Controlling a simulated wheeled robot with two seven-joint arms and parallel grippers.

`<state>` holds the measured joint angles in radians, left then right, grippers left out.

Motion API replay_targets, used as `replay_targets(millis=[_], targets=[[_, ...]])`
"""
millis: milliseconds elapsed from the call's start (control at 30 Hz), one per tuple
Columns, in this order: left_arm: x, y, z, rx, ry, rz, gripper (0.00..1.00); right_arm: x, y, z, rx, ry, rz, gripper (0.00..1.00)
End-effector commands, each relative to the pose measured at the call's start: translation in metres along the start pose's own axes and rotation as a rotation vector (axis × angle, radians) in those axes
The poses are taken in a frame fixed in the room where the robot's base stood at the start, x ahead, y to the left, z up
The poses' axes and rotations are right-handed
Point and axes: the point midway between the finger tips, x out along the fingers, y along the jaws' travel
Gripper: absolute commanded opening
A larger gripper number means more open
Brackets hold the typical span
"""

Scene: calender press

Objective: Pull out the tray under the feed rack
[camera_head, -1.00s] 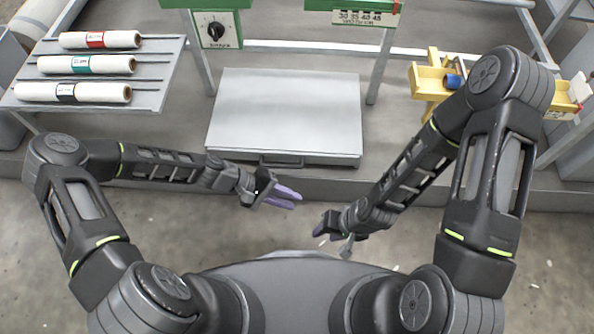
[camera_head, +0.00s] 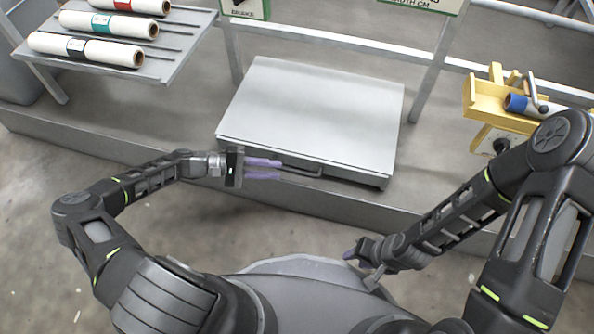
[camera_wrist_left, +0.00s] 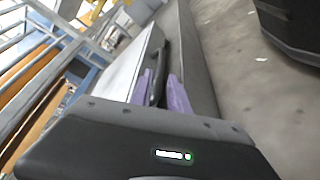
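A flat grey metal tray (camera_head: 315,112) sits low in the middle of the head view, with a dark bar handle (camera_head: 302,170) on its near front edge. My left gripper (camera_head: 280,170) is at the left end of this handle, its two purple fingers apart and pointing right. In the left wrist view the fingers (camera_wrist_left: 163,88) are spread, with the dark handle (camera_wrist_left: 157,74) showing between and beyond them. Whether they touch it I cannot tell. My right gripper (camera_head: 349,254) hangs low in front of the platform, away from the tray; its finger opening is not clear.
A slanted rack (camera_head: 165,68) with several labelled white rolls stands at the upper left. A yellow fixture (camera_head: 490,100) with a blue roll stands at the right. The floor (camera_head: 60,210) in front of the platform is clear.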

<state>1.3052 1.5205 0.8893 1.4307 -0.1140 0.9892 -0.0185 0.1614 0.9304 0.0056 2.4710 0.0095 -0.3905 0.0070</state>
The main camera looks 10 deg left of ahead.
Motion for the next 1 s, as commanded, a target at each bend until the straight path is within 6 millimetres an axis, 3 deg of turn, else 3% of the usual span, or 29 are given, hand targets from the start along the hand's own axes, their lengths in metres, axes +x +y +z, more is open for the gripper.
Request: replay_targets(millis=[500, 867, 1000], targets=[[0.069, -0.001, 0.000, 0.001, -0.002, 0.000, 0.22, 0.019, 0.006, -0.001, 0.001, 0.008, 0.000, 0.36], [0.076, 0.000, 0.000, 0.000, 0.000, 0.000, 0.22, 0.020, 0.006, -0.002, 0.001, 0.010, 0.000, 0.36], [0.076, 0.000, 0.000, 0.000, 0.000, 0.000, 0.12, 0.020, 0.006, -0.002, 0.001, 0.010, 0.000, 0.36]])
